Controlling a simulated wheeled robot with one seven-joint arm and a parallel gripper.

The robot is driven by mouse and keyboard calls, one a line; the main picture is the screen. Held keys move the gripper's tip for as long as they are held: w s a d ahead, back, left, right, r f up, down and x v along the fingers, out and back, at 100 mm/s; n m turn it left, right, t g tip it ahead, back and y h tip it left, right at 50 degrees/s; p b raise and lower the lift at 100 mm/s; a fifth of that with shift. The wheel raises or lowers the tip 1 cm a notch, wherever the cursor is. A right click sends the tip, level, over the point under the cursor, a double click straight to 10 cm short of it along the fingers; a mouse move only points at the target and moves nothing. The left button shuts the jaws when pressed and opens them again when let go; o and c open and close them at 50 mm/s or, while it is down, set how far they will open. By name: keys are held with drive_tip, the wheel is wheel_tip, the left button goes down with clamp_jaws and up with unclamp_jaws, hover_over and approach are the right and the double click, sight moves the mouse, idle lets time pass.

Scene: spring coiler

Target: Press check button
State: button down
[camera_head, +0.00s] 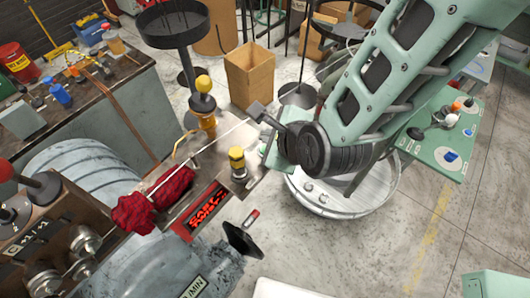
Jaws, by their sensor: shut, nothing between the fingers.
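A spring coiler machine fills the lower left, with a grey metal top plate (215,160). I cannot tell for sure which part is the check button. A yellow and black cap-like part (237,160) stands on the plate, and a yellow ball-topped post (203,84) rises behind it. A red and black lit display (206,207) is on the plate's front edge. My pale green arm reaches in from the upper right.
A black handwheel (243,240) sticks out in front. A workbench (100,90) with tools stands at the left, a cardboard box (250,73) behind, and a green table (440,140) at the right. The lower-right floor is mostly clear.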

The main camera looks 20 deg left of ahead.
drive_tip(key=shift+f+b, duration=0.45)
drive_tip(key=shift+f, duration=0.5)
idle(1.3)
drive_tip(key=shift+f+b, duration=0.45)
drive_tip(key=shift+b, duration=0.15)
drive_tip(key=shift+f+b, duration=0.35)
drive_tip(key=shift+b, duration=0.1)
idle(0.4)
drive_tip(key=shift+r, duration=0.1)
drive_tip(key=shift+r+p, duration=0.45)
drive_tip(key=shift+r, duration=0.3)
drive_tip(key=shift+r+p, duration=1.7)
drive_tip(key=shift+r, duration=0.85)
